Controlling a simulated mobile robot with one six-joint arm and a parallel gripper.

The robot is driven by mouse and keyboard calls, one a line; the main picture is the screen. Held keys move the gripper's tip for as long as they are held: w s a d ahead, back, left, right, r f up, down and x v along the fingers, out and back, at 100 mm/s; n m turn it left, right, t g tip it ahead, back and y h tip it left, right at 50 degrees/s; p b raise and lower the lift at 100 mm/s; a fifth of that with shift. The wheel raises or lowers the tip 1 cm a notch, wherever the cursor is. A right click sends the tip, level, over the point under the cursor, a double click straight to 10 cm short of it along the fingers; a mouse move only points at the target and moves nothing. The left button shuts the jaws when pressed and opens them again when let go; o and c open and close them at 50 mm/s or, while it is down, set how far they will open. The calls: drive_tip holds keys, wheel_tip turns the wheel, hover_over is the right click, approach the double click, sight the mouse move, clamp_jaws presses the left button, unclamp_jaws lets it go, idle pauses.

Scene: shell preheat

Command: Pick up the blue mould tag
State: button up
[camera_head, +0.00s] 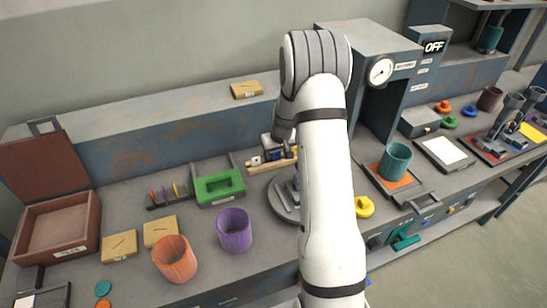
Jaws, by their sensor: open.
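I cannot single out the blue mould tag for certain; it is hidden or too small to tell. A small blue patch (368,282) shows low beside my white arm, below the bench front, and I cannot tell what it is. My arm rises through the middle of the picture and bends down behind itself at the top. The fingertips of my gripper are hidden behind the arm, so its position relative to the tag does not show.
A grey press (365,50) with a gauge and a teal cup (395,161) are to the right. An open brown box (60,247) is far left.

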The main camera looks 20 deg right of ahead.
drive_tip(key=c, duration=1)
